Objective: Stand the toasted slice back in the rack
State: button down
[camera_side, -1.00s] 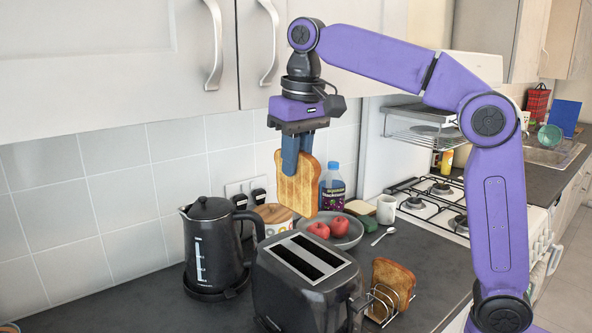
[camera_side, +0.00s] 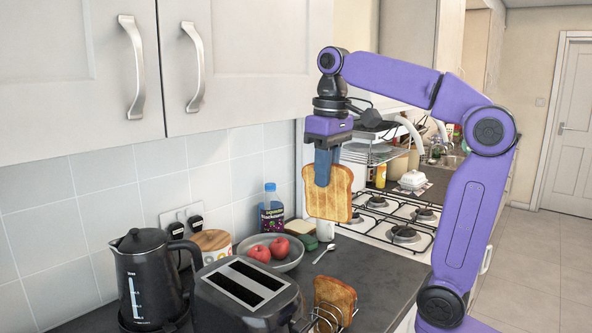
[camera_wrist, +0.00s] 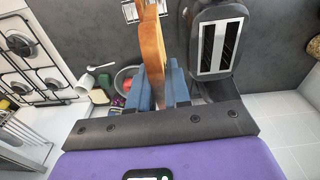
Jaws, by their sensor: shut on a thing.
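My gripper (camera_side: 322,180) is shut on a toasted slice (camera_side: 340,202) by its upper edge. The slice hangs upright in the air, above and behind the rack as the side view shows it. The wire rack (camera_side: 334,325) stands on the counter at the bottom of the side view, partly cut off, with another browned slice (camera_side: 334,297) standing in it. In the wrist view the held slice (camera_wrist: 152,45) is seen edge-on between the blue fingers, and part of the rack (camera_wrist: 129,11) shows at the top edge. The toaster (camera_side: 252,308) stands left of the rack, its slots empty-looking.
A black kettle (camera_side: 146,282) stands left of the toaster. A grey bowl (camera_side: 290,262) with red apples, a spoon (camera_side: 322,254), a white mug (camera_side: 326,230) and a dark bottle (camera_side: 271,213) stand behind. The gas hob (camera_side: 398,226) lies beyond. Wall cupboards (camera_side: 80,60) hang at upper left.

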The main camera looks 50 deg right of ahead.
jog(key=shift+g, duration=0.4)
notch_tip(320, 180, down, 27)
jog(key=shift+w+a+r, duration=0.1)
jog(key=shift+a, duration=0.05)
dwell(0.7)
jog(key=c, duration=1)
grip_release()
jog(key=shift+r, duration=0.1)
notch_tip(320, 180, up, 7)
jog(key=shift+a, duration=0.1)
dwell(0.6)
